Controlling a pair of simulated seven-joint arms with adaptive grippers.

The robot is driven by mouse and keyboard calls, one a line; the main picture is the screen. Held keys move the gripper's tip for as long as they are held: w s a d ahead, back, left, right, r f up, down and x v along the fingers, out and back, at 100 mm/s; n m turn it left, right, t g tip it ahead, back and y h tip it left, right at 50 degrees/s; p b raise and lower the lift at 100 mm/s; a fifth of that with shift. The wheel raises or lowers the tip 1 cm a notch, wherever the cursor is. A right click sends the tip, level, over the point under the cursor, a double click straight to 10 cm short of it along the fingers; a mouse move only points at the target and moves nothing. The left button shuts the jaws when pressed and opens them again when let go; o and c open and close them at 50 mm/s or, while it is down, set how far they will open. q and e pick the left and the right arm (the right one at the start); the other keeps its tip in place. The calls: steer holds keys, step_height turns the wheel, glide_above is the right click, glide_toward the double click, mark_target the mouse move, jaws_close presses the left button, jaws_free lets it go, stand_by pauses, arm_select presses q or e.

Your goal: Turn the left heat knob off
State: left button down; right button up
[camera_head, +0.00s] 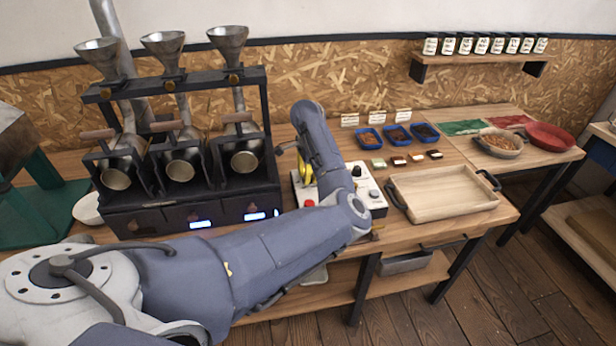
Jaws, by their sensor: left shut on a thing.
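The three-drum roaster (130,221) stands on the bench at the left, with small dark knobs and lit blue displays along its front. I cannot make out which knob is the left heat knob. My left arm crosses in front of the roaster and bends back beyond it to the right. My right gripper is out of view.
A white control box (372,182) with a red button and a yellow part stands partly behind my forearm. To its right are a wooden tray (444,210) with dark handles and blue bean dishes (369,138). A white bowl (88,208) is left of the roaster.

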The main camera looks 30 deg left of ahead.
arm_select(q)
steer(key=shift+n, duration=1.2)
steer(key=c, duration=1)
jaws_free()
step_height(320, 180, up, 12)
steer(key=shift+a, duration=0.1)
